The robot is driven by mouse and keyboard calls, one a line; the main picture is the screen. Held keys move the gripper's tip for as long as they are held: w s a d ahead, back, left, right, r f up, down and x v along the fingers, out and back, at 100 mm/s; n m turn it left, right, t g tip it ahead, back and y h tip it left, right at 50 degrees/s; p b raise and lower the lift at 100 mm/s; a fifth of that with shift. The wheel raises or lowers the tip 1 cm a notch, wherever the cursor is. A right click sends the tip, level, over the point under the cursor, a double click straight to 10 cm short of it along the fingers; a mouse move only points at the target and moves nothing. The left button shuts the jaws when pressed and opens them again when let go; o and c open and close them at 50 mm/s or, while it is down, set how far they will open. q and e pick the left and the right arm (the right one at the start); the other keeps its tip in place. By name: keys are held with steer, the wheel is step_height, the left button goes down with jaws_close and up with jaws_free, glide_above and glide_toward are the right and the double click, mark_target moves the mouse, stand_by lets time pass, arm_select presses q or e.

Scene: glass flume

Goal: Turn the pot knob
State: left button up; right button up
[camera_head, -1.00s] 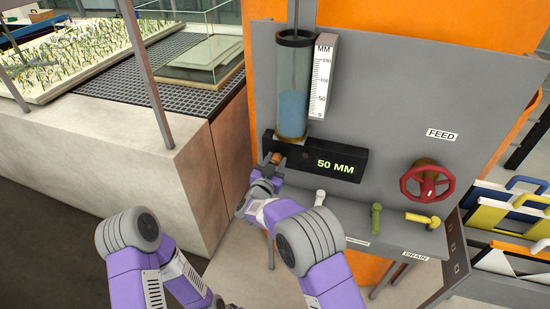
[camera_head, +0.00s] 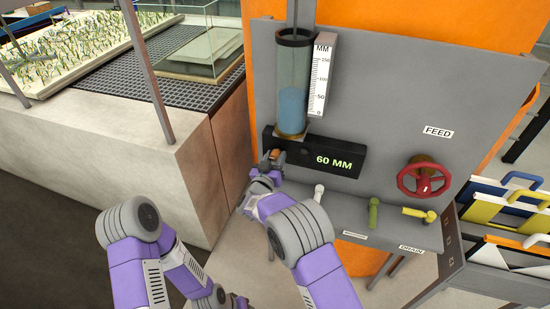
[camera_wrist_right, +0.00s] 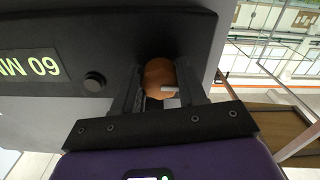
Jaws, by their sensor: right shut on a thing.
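The pot knob is an orange-brown round knob (camera_wrist_right: 159,78) with a pale pointer mark, at the end of the black display box (camera_head: 340,160). It also shows small in the head view (camera_head: 276,153). The display reads 60 MM. My right gripper (camera_wrist_right: 160,85) is shut on the knob, one dark finger on each side of it. In the head view my right gripper (camera_head: 272,160) partly hides the knob. My left arm shows at the bottom left of the head view, but its gripper jaws cannot be made out.
Above the box stands a glass cylinder (camera_head: 293,75) with blue water and a MM scale (camera_head: 321,78). To the right are a red FEED wheel (camera_head: 424,178) and white, green and yellow valve handles (camera_head: 417,213). A concrete flume wall (camera_head: 110,150) lies left.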

steer(key=shift+f, duration=0.2)
steer(key=o, duration=1)
steer(key=shift+r, duration=0.1)
steer(key=shift+v, duration=3.85)
